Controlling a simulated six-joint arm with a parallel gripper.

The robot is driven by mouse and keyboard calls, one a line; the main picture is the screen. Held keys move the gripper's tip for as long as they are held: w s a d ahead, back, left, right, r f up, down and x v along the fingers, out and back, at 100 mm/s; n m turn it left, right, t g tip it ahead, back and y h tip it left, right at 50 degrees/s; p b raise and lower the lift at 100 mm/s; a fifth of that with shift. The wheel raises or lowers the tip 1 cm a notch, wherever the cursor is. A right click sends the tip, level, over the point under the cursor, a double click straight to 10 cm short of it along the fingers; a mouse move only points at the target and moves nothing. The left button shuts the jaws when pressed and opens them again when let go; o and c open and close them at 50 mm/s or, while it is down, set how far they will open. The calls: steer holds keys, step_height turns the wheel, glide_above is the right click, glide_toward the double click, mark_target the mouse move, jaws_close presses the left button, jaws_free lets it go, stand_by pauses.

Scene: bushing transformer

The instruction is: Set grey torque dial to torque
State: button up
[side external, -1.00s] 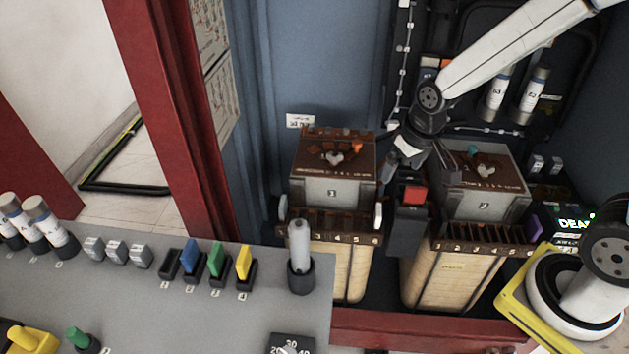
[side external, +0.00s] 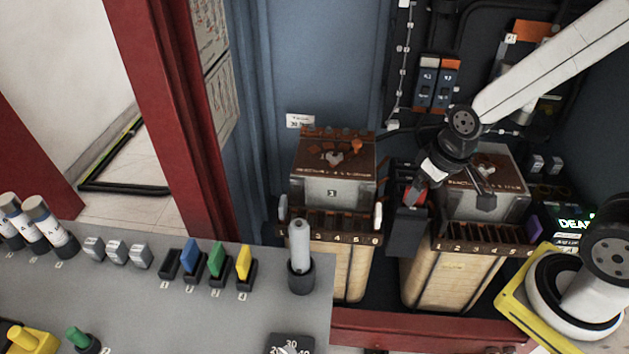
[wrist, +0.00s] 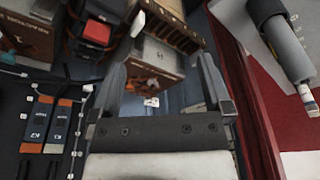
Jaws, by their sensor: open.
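A dark dial block marked with numbers such as 30 and 40 (side external: 291,345) sits at the bottom edge of the side external view, on the grey bench. It is mostly cut off, so its pointer setting cannot be read, and I cannot tell whether it is the grey torque dial. My gripper (side external: 452,196) is open and empty in front of the right transformer (side external: 490,205), beside a red-topped dark box (side external: 405,222), far from the dial block. The wrist view shows my two spread fingers (wrist: 163,80) with nothing between them.
The left transformer (side external: 335,185) stands beside the right one. The grey bench (side external: 130,300) holds a grey cylinder in a dark holder (side external: 300,258), coloured plugs (side external: 216,260) and white-grey cylinders (side external: 45,225). A red frame (side external: 170,120) stands at left.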

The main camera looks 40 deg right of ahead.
steer(key=shift+c, duration=0.8)
steer(key=shift+w+v, duration=0.55)
steer(key=shift+v, duration=1.95)
steer(key=w+a+r+n+g, duration=0.15)
steer(key=w+a, duration=0.35)
steer(key=a, duration=0.5)
steer(key=n+g+h, duration=0.2)
steer(key=n+g, duration=0.1)
steer(key=g, duration=0.2)
glide_above(284, 353)
steer(key=w+a, duration=0.1)
steer(key=w, duration=0.2)
steer(key=f, duration=0.1)
step_height(284, 353, down, 14)
steer(key=shift+f, duration=0.25)
steer(key=shift+s, duration=0.15)
steer(key=shift+x, duration=3.8)
